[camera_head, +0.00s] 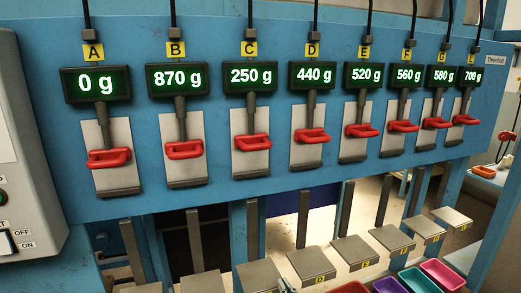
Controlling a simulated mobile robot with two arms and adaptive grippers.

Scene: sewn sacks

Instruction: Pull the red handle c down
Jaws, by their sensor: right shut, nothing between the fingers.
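The red handle C (252,142) is a red loop on a pale metal plate (250,165), on the blue panel. It hangs from a dark bar below the display (250,76) that reads 250 g, under the yellow label C (249,48). It sits about midway on its plate, much like its neighbours, red handle B (184,149) on the left and red handle D (311,136) on the right. Nothing touches handle C. I cannot make out either of my grippers in this view.
More red handles line the blue panel (220,207), including handle A (109,158) at the left. A grey control box (30,190) stands at the left edge. Grey platforms (258,276) and coloured trays (443,273) lie below. The space before the handles looks clear.

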